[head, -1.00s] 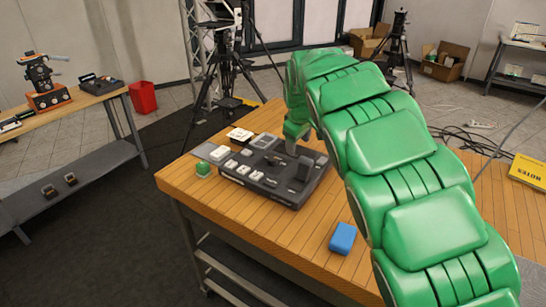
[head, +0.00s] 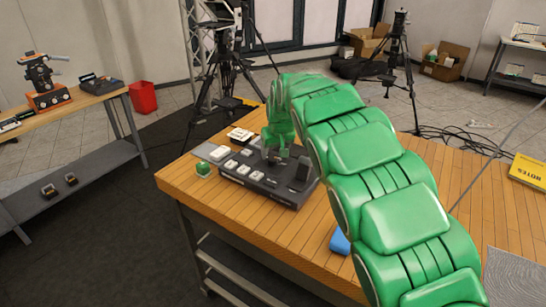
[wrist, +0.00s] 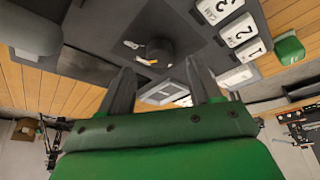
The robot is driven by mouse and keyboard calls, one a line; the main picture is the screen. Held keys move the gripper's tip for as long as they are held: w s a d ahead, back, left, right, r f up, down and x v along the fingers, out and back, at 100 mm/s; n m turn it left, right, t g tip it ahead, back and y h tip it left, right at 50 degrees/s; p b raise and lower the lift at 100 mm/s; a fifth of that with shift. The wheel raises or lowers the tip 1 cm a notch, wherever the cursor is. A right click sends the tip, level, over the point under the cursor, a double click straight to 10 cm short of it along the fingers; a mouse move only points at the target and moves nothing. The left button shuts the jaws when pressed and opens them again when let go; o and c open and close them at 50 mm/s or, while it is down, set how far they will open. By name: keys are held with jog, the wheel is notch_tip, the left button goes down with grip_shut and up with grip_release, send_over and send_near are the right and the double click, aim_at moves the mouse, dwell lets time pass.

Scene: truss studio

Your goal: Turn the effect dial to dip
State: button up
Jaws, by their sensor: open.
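The dark grey switcher console (head: 234,184) sits on the wooden table, with white keys on its left part. The wrist view shows keys numbered 1, 2 and 3 on the console (wrist: 190,35). A dark round dial (wrist: 160,48) with a small white and orange mark stands on the panel there. Its label is too small to read. My gripper (wrist: 160,67) is open and empty, its fingertips apart on either side of the dial's near side; I cannot tell their height above it. In the head view my gripper (head: 274,158) is low over the console and hides the dial.
A dark upright lever (head: 300,172) stands on the console's right part. A small green object (head: 203,169) sits left of the console. A blue block (head: 340,242) is partly behind my arm. A yellow notes book (head: 529,169) lies at the right.

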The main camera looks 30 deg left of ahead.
aim_at(273, 158)
jog(key=shift+x, duration=1.95)
jog(key=c, duration=1)
jog(key=shift+c, duration=0.2)
